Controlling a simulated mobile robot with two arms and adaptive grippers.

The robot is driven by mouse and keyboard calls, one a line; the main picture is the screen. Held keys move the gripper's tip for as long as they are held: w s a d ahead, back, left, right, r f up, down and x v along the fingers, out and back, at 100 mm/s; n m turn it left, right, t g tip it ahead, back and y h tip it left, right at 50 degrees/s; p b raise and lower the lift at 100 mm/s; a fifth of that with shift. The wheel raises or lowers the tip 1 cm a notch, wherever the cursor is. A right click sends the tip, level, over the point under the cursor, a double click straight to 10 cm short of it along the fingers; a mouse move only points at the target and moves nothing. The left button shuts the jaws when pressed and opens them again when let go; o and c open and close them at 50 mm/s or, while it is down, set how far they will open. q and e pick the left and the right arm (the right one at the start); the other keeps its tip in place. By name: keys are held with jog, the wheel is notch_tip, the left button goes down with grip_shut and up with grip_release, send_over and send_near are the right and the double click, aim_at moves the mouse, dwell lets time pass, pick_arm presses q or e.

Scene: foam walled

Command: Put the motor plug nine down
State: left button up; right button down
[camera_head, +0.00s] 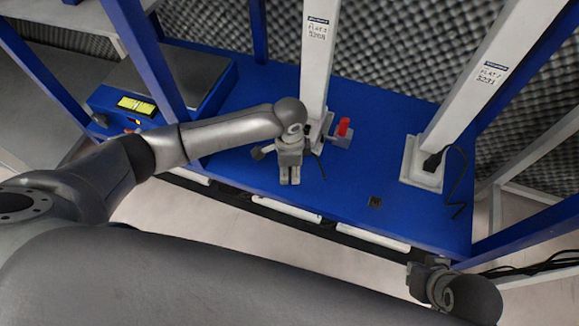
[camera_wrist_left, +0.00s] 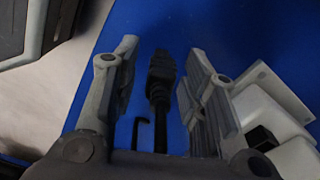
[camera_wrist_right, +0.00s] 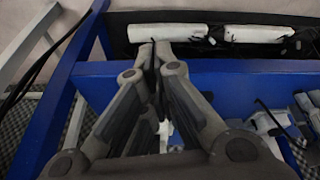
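My left gripper (camera_head: 289,183) points down over the blue table in front of the left white post. In the left wrist view, a black plug (camera_wrist_left: 162,70) with a black cord lies between its two fingers, with blue surface showing on both sides, so the gripper is open around it. No number is readable on the plug. In the head view, a black cord (camera_head: 320,167) shows beside this gripper. My right gripper (camera_head: 420,280) is low at the table's front right. In the right wrist view its fingertips (camera_wrist_right: 155,46) are together, with nothing visible between them.
White posts (camera_head: 319,60) (camera_head: 490,70) stand on the blue table (camera_head: 240,165). Another black plug (camera_head: 432,161) with a hanging cord is at the right post's base. A red part (camera_head: 344,127) stands behind the left gripper. A small black square (camera_head: 375,201) is near the front edge.

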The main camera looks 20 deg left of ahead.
pick_arm(q)
notch_tip(320, 180, up, 6)
jog(key=shift+f+p, duration=0.25)
jog(key=shift+p, duration=0.85)
notch_tip(320, 180, up, 7)
jog(key=shift+f+p, duration=0.1)
jog(key=shift+p, duration=0.9)
jog(key=s+d+f+n+t+h, duration=0.25)
jog(key=s+d+f+n, duration=0.25)
jog(key=s+f, duration=0.25)
jog(key=s+a+f+n+y, duration=0.2)
jog(key=s+a+f+n, duration=0.4)
jog(key=s+a, duration=0.4)
jog(key=shift+a+n, duration=0.4)
jog(key=shift+a, duration=0.6)
pick_arm(e)
jog(key=x, duration=0.7)
jog(key=shift+s+g, duration=0.25)
jog(key=shift+g, duration=0.05)
pick_arm(q)
jog(key=shift+t, duration=0.25)
jog(key=shift+c, duration=0.4)
pick_arm(e)
jog(key=shift+a+f, duration=0.1)
jog(key=shift+a, duration=0.05)
